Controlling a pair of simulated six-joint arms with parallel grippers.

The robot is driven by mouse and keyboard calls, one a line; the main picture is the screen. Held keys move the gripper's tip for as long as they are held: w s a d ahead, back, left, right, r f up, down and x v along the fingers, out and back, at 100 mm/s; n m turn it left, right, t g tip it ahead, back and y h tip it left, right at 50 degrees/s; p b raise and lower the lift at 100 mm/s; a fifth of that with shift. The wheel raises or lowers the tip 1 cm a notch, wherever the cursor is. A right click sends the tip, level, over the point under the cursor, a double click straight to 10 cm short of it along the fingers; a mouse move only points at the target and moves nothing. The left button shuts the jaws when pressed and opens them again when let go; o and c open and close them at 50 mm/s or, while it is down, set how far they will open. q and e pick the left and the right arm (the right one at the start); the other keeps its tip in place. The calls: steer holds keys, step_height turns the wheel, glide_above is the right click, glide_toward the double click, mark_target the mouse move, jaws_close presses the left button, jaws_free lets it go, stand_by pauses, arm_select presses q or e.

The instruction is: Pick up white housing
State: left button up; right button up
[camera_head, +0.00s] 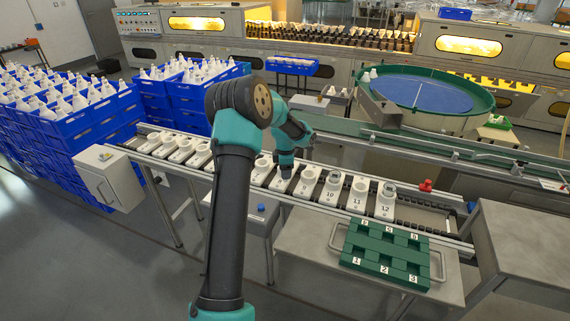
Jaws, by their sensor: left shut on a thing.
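White housings stand in a row on white numbered bases along the conveyor. The clearest are those on base 10 (331,188), base 11 (358,194) and base 12 (386,200). My left gripper (286,172) is down at this row, left of base 10, pointing downward. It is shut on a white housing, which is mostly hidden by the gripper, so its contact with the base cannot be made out. My left arm hides part of the row further left. My right gripper is out of view.
A green tray (346,262) with numbered pockets lies on the metal bench in front of the conveyor. A red object (426,186) sits by the conveyor's right end. Blue crates (53,132) of bulbs stand at left. A blue round table (432,95) is behind.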

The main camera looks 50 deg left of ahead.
arm_select(q)
steer(key=s+d, duration=0.2)
steer(key=d, duration=0.1)
steer(key=s+d, duration=0.1)
steer(key=s, duration=0.1)
steer(key=shift+d+r, duration=0.25)
steer(key=shift+w, duration=0.1)
stand_by(0.4)
